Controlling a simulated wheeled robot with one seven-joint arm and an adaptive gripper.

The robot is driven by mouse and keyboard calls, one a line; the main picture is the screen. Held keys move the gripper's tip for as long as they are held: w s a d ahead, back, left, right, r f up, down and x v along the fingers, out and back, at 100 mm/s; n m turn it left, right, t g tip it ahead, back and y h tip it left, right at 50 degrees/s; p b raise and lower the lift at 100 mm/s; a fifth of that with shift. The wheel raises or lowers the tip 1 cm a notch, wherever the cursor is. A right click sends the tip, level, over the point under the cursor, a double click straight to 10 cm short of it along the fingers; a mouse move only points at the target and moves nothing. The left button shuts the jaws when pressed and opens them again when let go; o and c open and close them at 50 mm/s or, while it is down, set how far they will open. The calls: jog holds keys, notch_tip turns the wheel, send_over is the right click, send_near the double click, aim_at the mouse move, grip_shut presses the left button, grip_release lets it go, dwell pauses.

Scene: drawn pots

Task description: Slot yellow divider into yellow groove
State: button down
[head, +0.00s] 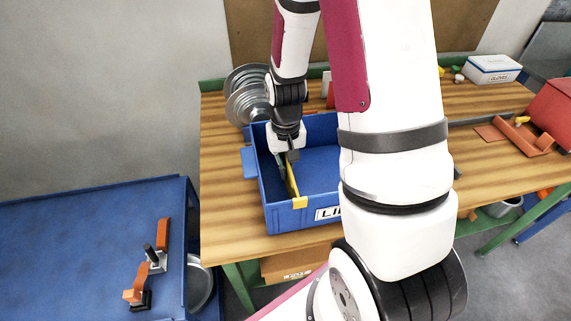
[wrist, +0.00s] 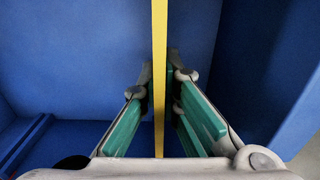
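The yellow divider (head: 292,179) stands upright as a thin strip inside the blue bin (head: 285,218). A yellow piece (head: 300,203) shows at the bin's front rim, where the divider's near end meets it; I cannot tell whether this is the groove's marking or part of the divider. My gripper (head: 286,158) points down into the bin. In the wrist view the divider (wrist: 160,70) runs between my two green-padded fingers (wrist: 160,90), which are spread with a narrow gap beside it. The divider's lower edge and far end are hidden.
The bin stands on a wooden workbench (head: 225,190), with metal discs (head: 245,95) behind its left side. A blue cart top (head: 80,240) with orange-handled clamps (head: 162,240) is at lower left. My arm hides the bin's right part. A white box (head: 493,68) sits far right.

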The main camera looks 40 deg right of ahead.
jog(key=shift+f, duration=0.15)
jog(key=c, duration=2.2)
grip_release()
jog(key=shift+c, duration=0.2)
jog(key=o, duration=0.5)
notch_tip(320, 180, up, 12)
